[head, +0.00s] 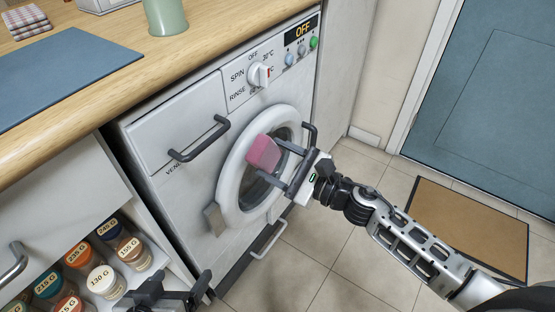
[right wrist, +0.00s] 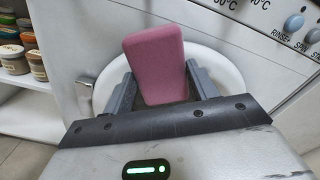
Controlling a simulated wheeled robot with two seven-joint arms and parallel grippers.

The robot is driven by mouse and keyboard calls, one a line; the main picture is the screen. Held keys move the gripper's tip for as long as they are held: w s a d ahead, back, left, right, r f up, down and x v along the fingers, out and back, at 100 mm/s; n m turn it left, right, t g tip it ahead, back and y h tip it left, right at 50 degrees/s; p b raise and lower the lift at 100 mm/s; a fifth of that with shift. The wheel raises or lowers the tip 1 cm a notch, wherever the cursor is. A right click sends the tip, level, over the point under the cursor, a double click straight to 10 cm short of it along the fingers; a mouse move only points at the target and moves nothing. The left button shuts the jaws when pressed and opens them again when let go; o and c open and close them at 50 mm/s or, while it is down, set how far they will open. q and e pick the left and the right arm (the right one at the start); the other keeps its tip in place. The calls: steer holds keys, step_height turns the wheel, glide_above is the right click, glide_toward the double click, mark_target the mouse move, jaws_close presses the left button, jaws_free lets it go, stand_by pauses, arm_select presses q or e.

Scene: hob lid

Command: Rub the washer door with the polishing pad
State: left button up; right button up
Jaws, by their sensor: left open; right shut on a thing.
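The washer (head: 180,128) stands under the wooden counter with its round white door (head: 229,185) shut. The pink polishing pad (head: 263,153) is in front of the upper part of the door. My right gripper (head: 272,165) is shut on the pad, which also shows between its fingers in the right wrist view (right wrist: 155,62). I cannot tell whether the pad touches the door. The door (right wrist: 225,72) is partly hidden behind the pad and gripper in that view. My left gripper (head: 172,292) is open and empty at the bottom of the head view, near the spice jars.
The washer has a dark drawer handle (head: 200,140), a dial (head: 258,75) and a lower bar handle (head: 268,240). An open drawer of spice jars (head: 103,280) is at the lower left.

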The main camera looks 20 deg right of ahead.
steer(key=shift+x, duration=1)
steer(key=shift+d, duration=0.1)
